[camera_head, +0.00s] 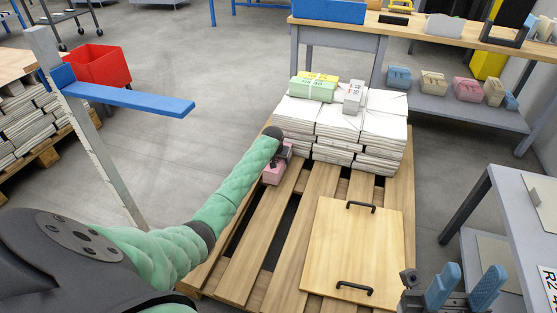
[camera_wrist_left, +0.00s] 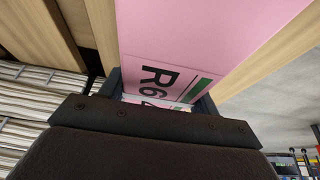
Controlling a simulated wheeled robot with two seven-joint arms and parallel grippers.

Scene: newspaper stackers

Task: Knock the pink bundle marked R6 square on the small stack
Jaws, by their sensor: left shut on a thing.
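The pink bundle (camera_head: 273,173) sits low at the pallet's left side, beside the white newspaper stack (camera_head: 345,125). The left wrist view shows its pink face with the R6 label (camera_wrist_left: 158,80). My left gripper (camera_head: 283,153) is shut on this bundle, and its dark jaw bar hides the lower part of the label. On the white stack lie a green bundle (camera_head: 312,89), a yellow one (camera_head: 318,76) and a grey one (camera_head: 353,97). I cannot tell which pile is the small stack. My right gripper (camera_head: 466,283) is open and empty at the lower right.
A wooden board with two black handles (camera_head: 355,245) lies on the pallet (camera_head: 238,270). A blue-topped post (camera_head: 130,98) stands at the left, near a red bin (camera_head: 100,65). A bench with several small bundles (camera_head: 432,82) is at the back right. A grey table (camera_head: 515,200) is at the right.

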